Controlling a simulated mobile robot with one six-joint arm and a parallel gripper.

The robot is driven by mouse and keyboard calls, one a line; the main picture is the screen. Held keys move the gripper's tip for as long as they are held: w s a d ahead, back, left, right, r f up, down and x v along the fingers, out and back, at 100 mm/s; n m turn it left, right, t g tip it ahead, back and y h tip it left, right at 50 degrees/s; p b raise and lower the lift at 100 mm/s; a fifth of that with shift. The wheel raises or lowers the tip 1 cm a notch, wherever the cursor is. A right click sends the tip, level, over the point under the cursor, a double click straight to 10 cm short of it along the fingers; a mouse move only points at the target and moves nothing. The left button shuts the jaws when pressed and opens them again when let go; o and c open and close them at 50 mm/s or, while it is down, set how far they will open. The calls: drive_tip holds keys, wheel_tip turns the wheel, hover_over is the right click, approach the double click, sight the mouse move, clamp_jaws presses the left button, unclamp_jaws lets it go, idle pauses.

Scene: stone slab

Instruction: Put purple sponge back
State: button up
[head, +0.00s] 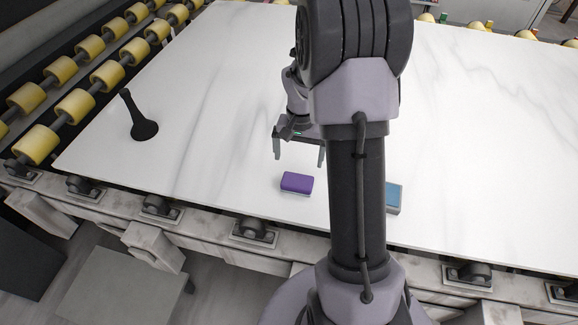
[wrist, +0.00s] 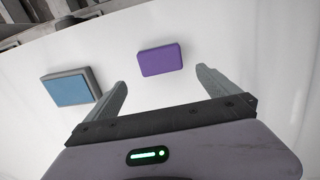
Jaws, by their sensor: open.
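The purple sponge (head: 297,183) lies flat on the white stone slab (head: 220,95), near its front edge. My gripper (head: 299,154) is open and empty, just behind and above the sponge in the head view. In the wrist view the purple sponge (wrist: 161,59) lies ahead of the open fingers (wrist: 162,80), roughly between their lines and not touched by them.
A blue-topped grey block (head: 394,198) lies on the slab to the right, partly behind my arm; it also shows in the wrist view (wrist: 72,88). A black flared tool (head: 143,128) stands at the left. Yellow rollers (head: 75,105) line the left edge.

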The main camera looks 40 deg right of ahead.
drive_tip(key=s+a+r+n+t, duration=0.2)
drive_tip(key=s+a+r+t, duration=0.1)
drive_tip(key=a+r, duration=1.05)
drive_tip(key=s+a+r+n+t+y, duration=0.1)
drive_tip(key=s+a+r, duration=0.3)
drive_tip(key=s, duration=0.3)
drive_tip(key=s+a+r+n+t+y, duration=0.1)
drive_tip(key=s+a+r+n, duration=0.1)
drive_tip(key=s+a+r, duration=0.2)
drive_tip(key=s+a, duration=0.3)
drive_tip(key=shift+s+a+t, duration=0.2)
drive_tip(key=shift+s+t, duration=0.05)
drive_tip(key=shift+t, duration=0.15)
wheel_tip(320, 180, down, 3)
drive_tip(key=b, duration=0.3)
drive_tip(key=shift+r, duration=0.2)
